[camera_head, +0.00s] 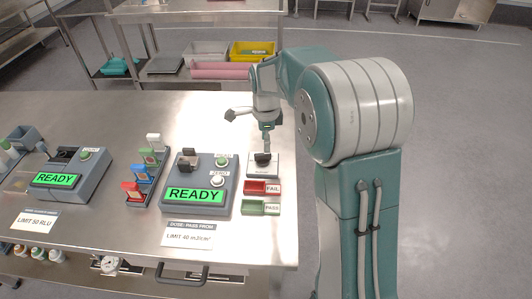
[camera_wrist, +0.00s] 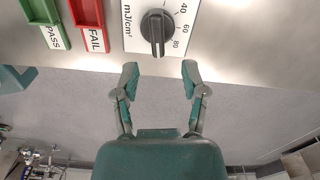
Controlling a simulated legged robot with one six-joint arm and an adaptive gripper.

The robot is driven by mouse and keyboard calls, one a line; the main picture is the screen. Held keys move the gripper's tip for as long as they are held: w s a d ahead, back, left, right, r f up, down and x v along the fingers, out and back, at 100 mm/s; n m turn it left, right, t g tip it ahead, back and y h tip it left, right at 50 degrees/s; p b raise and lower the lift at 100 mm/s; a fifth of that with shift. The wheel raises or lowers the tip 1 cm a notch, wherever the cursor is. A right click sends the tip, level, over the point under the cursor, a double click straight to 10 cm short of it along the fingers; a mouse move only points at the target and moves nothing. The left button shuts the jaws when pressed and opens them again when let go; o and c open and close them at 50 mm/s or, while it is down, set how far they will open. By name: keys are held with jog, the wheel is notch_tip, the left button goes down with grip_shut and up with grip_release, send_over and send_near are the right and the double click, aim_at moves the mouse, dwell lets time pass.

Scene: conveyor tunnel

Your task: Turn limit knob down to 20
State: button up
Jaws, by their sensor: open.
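The limit knob (camera_head: 263,157) is a black knob on a small white panel at the right end of the steel table. In the wrist view the knob (camera_wrist: 156,32) sits on its white plate (camera_wrist: 131,40), marked mJ/cm², with 40, 60 and 80 readable to its right. Its raised grip runs roughly up and down in that picture. I cannot tell its exact setting, and the 20 mark is not visible. My gripper (camera_wrist: 160,75) is open and empty, its two fingers apart and short of the knob. In the head view my gripper (camera_head: 267,135) is just above the knob.
Red FAIL tray (camera_head: 262,187) and green PASS tray (camera_head: 261,207) lie beside the knob panel. A grey device (camera_head: 205,208) showing READY stands to their left, with a limit 40 mJ/cm² card (camera_head: 188,235) in front. A rack (camera_head: 146,185) of coloured pieces stands further left.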

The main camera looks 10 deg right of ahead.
aim_at(262, 154)
jog(key=f, duration=0.1)
jog(key=a+f, duration=0.1)
jog(key=f, duration=0.1)
jog(key=a+f, duration=0.1)
jog(key=f, duration=0.1)
jog(key=shift+d+f, duration=0.1)
jog(key=shift+f, duration=0.1)
jog(key=shift+d, duration=0.55)
grip_shut()
jog(key=shift+a, duration=0.2)
